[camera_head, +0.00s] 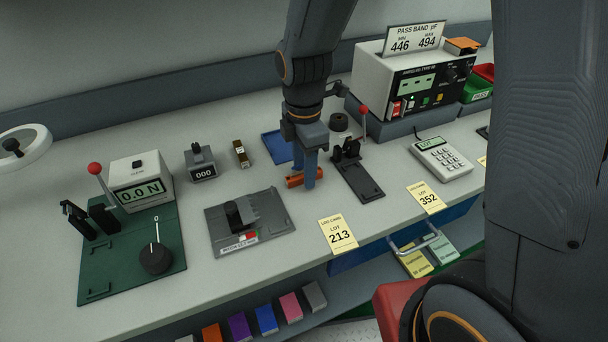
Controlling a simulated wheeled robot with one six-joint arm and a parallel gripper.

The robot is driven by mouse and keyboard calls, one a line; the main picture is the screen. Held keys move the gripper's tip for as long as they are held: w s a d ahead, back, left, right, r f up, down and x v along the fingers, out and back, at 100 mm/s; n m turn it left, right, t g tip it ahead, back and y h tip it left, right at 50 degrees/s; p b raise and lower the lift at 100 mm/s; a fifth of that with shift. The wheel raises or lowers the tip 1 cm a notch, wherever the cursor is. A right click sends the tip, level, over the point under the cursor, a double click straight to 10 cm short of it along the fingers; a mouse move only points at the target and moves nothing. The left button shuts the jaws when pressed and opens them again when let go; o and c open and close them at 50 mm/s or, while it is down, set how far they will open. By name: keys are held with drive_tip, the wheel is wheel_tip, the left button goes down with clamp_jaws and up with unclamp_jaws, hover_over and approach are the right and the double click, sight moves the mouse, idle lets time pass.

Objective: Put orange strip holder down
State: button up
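The orange strip holder (295,181) is a short orange bar lying crosswise at the fingertips of my gripper (304,173). My gripper points down over the bench, and its blue-grey fingers are closed around the holder, with one finger covering part of it. The holder is at or just above the bench top; I cannot tell whether it touches. It is between the grey fixture plate with a dark knob (273,212) and the black lever fixture (363,185).
A blue tray (273,151) lies just behind my gripper. A red-knobbed lever (363,112) stands close on the right. Yellow lot cards 213 (338,235) and 352 (426,197) lie near the front edge. A tester box (375,75) stands behind.

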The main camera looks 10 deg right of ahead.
clamp_jaws()
drive_tip(key=shift+r, duration=0.15)
